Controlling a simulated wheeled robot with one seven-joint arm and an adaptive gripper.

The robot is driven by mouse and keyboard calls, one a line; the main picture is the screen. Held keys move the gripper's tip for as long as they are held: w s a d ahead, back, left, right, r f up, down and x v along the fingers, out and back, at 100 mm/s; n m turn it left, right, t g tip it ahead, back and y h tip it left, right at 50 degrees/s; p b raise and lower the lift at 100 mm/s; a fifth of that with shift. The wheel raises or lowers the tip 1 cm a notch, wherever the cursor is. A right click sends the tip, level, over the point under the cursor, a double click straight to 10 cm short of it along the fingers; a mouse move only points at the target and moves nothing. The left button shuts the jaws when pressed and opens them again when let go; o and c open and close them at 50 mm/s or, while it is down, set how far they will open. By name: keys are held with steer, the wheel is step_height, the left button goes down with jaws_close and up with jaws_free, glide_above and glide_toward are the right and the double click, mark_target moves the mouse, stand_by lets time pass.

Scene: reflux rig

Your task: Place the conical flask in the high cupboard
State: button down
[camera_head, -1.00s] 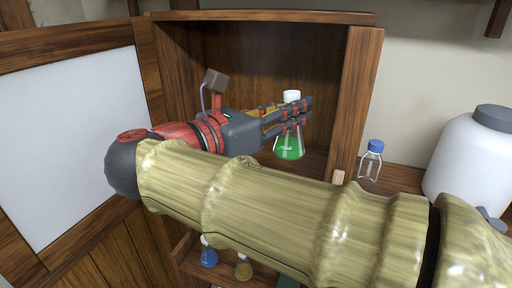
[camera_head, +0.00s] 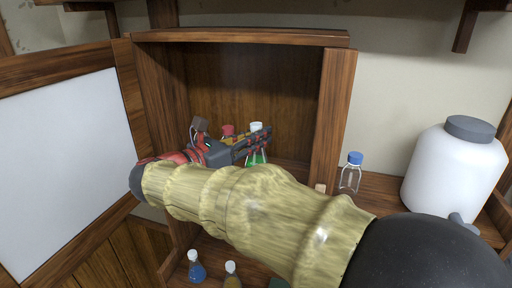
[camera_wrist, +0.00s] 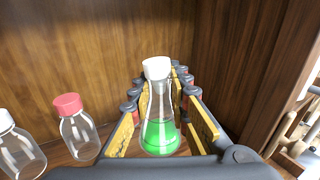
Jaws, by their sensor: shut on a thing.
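The conical flask (camera_wrist: 160,125) holds green liquid and has a white cap. It stands upright between the fingers of my gripper (camera_wrist: 160,100), which is shut on it, in the wrist view. In the head view the flask (camera_head: 256,157) is partly hidden behind my gripper (camera_head: 256,142). Both are inside the open wooden high cupboard (camera_head: 330,115), toward its right side. I cannot tell whether the flask's base touches the cupboard floor.
A red-capped bottle (camera_wrist: 77,127) and a white-capped bottle (camera_wrist: 18,150) stand left of the flask in the cupboard. The cupboard door (camera_head: 65,150) is open at left. A blue-capped bottle (camera_head: 350,175) and a large white jug (camera_head: 452,170) stand outside at right. Small flasks (camera_head: 196,268) stand below.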

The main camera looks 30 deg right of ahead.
steer(key=shift+w+d+f, duration=0.1)
steer(key=shift+w+f, duration=0.1)
steer(key=shift+f, duration=0.15)
steer(key=shift+w+f, duration=0.2)
steer(key=shift+f, duration=1.5)
steer(key=c, duration=1.7)
jaws_free()
steer(key=shift+f, duration=0.15)
steer(key=b+v, duration=0.1)
steer(key=v, duration=1.1)
